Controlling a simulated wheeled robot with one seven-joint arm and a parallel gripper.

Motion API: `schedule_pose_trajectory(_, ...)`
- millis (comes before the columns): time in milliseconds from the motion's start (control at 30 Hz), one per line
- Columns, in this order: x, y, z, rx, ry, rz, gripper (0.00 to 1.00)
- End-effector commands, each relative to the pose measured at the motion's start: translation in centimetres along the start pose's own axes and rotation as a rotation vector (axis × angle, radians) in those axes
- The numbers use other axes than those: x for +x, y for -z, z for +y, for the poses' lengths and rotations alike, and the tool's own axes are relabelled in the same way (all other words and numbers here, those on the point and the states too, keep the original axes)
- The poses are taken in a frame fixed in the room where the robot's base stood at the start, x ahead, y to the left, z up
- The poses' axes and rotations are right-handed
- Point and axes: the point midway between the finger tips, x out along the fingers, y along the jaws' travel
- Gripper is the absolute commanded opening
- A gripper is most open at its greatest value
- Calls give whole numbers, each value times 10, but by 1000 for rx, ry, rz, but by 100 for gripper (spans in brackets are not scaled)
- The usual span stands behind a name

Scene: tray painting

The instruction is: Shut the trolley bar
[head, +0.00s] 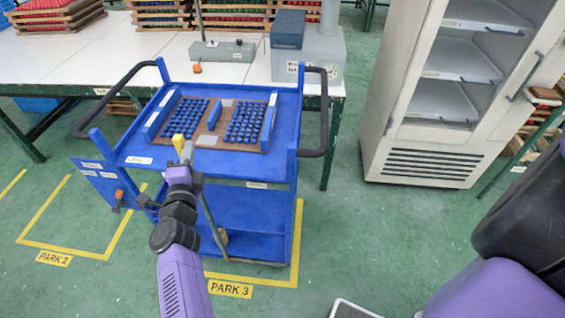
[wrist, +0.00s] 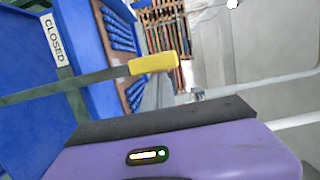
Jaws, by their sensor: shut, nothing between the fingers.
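The blue trolley (head: 232,170) stands in the middle of the head view. Its bar ends in a yellow grip (head: 179,143) near the trolley's front left edge. In the wrist view, the thin grey bar (wrist: 85,84) runs from the left edge to the yellow grip (wrist: 154,62). A CLOSED label (wrist: 52,40) is on blue trolley surface beyond the bar. My gripper (head: 187,151) is beside the yellow grip, shut and empty. In the wrist view its fingers (wrist: 160,92) show just below the grip; I cannot tell whether they touch it.
A brown board (head: 210,134) with rows of blue pieces lies on the trolley top. A white table (head: 110,62) stands behind. A pale cabinet (head: 402,145) with shelves stands at right. Green floor is open between trolley and cabinet. A dark push handle (head: 324,115) sticks out at the trolley's right.

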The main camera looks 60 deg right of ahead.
Motion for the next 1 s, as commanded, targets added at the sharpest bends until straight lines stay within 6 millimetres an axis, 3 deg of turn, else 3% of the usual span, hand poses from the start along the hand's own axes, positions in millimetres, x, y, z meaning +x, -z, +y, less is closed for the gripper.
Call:
schedule_pose_trajectory(700,-2,-12,-2,1,-2,-22,0)
schedule_pose_trajectory(867,-9,-3,-3,0,-2,-21,0)
schedule_pose_trajectory(1000,-18,17,-5,-4,1,-14,0)
